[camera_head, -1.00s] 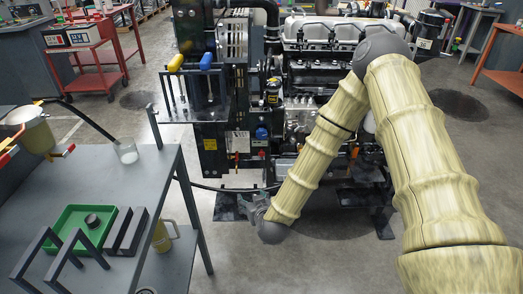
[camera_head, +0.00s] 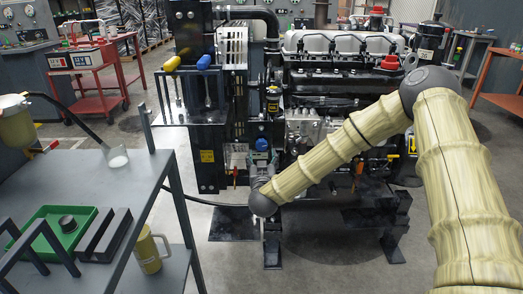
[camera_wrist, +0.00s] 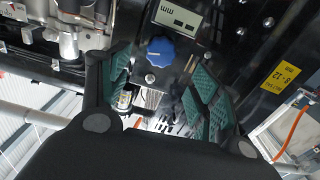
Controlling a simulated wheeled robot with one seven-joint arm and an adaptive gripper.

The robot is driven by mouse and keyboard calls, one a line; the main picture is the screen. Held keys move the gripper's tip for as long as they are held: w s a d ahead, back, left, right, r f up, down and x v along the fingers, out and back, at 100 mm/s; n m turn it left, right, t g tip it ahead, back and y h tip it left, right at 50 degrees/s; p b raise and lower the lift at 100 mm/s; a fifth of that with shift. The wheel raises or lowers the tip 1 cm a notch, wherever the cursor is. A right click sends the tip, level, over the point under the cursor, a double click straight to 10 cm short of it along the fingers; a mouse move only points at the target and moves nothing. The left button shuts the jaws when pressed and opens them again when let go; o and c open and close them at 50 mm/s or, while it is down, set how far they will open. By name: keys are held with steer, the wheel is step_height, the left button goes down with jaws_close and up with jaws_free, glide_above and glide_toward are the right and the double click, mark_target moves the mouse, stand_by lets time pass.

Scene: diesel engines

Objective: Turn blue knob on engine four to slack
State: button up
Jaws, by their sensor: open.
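The blue knob (camera_wrist: 160,51) is on a dark panel of the engine, with a small white-and-grey plate (camera_wrist: 177,17) beside it. In the wrist view it lies beyond my gripper's fingertips, roughly between their lines. My gripper (camera_wrist: 162,80) is open, with teal ridged pads on both fingers and nothing between them. No finger visibly touches the knob. In the head view a small blue spot (camera_head: 262,144), likely the same knob, shows on the engine front (camera_head: 300,80) just above my gripper, which is small and partly hidden there. The direction the knob points cannot be told.
A yellow label (camera_wrist: 281,75) and an orange cable (camera_wrist: 290,132) are right in the wrist view. Yellow (camera_head: 172,64) and blue (camera_head: 204,62) lever handles stand upper left of the knob. A grey table (camera_head: 150,190) with a green tray (camera_head: 88,216) stands at left.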

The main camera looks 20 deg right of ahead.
mark_target(262, 146)
steer(key=x, duration=0.7)
steer(key=shift+w+f+b, duration=0.1)
steer(key=shift+w+b, duration=0.15)
steer(key=shift+b, duration=0.1)
steer(key=c, duration=1)
